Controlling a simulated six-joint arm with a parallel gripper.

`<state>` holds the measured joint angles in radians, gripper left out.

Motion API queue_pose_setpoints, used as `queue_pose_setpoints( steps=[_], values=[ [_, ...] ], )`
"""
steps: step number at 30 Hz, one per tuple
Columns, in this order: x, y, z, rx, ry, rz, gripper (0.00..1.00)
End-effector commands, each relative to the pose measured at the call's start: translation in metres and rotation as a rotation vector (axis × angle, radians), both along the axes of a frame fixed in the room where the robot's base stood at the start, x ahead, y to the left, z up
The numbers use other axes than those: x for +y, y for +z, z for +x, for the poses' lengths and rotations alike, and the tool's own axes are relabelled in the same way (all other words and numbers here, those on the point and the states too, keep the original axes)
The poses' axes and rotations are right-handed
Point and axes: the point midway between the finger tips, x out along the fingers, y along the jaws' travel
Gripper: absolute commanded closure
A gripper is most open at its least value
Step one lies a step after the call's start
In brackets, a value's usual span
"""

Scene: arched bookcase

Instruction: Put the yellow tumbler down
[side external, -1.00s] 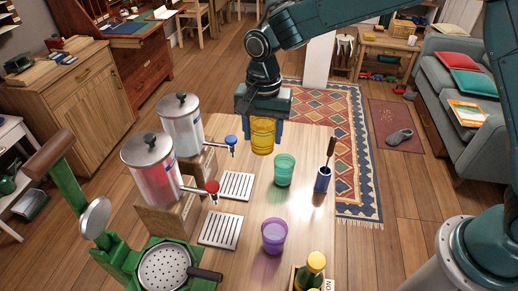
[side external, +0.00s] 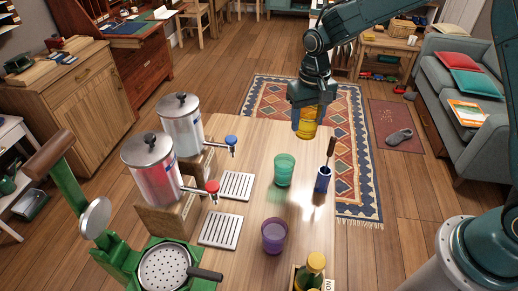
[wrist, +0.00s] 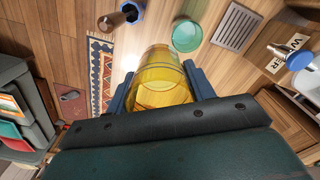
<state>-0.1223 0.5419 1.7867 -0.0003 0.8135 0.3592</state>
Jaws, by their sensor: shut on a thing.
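The yellow tumbler (side external: 308,122) is held in my gripper (side external: 307,118) above the far right part of the wooden table. It looks roughly upright in the side view. In the wrist view the yellow tumbler (wrist: 160,82) sits between the two blue fingers of my gripper (wrist: 160,90), which are shut on it. The gap between its base and the table is hard to judge. The green tumbler (side external: 284,169) stands on the table, nearer the camera and to the left. The purple tumbler (side external: 274,235) stands closer still.
A blue holder with a brown-handled tool (side external: 323,180) stands right of the green tumbler. Two dispensers (side external: 180,124) (side external: 152,167) with taps and slotted drip trays (side external: 237,186) line the left side. The table's far part (side external: 262,135) is clear. Bottles stand at the front.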

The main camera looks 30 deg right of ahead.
Motion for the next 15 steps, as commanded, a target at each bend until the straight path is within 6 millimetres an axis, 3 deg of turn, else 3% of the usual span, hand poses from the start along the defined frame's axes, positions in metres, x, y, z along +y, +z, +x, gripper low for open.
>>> queue_pose_setpoints(
  steps=[6, 15],
  values=[
    [-0.035, -0.006, -0.006, -0.001, 0.135, 0.0, 0.79],
    [-0.056, -0.01, -0.011, -0.001, 0.231, 0.0, 0.79]
  ],
)
